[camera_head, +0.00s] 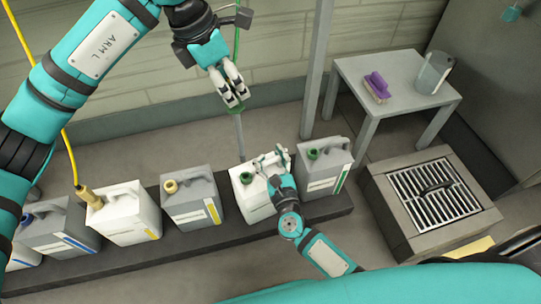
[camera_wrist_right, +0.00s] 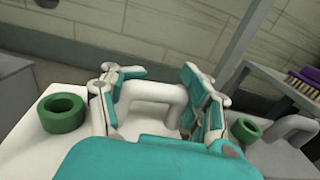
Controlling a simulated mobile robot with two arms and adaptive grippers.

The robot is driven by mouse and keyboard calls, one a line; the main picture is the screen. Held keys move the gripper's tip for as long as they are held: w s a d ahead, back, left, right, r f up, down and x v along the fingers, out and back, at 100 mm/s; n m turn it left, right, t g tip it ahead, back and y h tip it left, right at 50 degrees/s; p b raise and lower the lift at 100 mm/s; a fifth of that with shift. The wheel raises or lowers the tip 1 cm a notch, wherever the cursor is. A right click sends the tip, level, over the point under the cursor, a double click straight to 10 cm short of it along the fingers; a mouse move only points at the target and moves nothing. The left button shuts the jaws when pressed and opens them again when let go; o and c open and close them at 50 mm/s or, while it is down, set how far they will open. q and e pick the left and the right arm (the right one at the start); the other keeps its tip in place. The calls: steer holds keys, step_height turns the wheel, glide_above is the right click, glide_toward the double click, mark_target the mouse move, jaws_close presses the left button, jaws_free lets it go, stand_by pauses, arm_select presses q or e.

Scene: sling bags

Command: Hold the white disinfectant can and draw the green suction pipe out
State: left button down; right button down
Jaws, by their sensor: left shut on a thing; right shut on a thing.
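The white disinfectant can (camera_head: 257,208) stands on the dark low plinth, its green neck ring (camera_head: 246,178) facing up. My right gripper (camera_head: 270,160) is shut on its white handle, which shows between the fingers in the right wrist view (camera_wrist_right: 155,98). The can's green ring (camera_wrist_right: 62,112) looks empty there. My left gripper (camera_head: 235,100) is above the can, shut on the green suction pipe at its green grip. The pipe's grey tube (camera_head: 239,132) hangs nearly upright below the fingers. Its lower end appears just above the neck, apart from it.
A grey can (camera_head: 322,178) with a green neck stands close on the right. A grey can (camera_head: 192,205) and a white can (camera_head: 128,222) with a yellow hose stand left. A grey table (camera_head: 395,85) holds a purple brush (camera_head: 377,86). A floor drain (camera_head: 436,192) lies right.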

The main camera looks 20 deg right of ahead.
steer(key=shift+c, duration=1.5)
jaws_free()
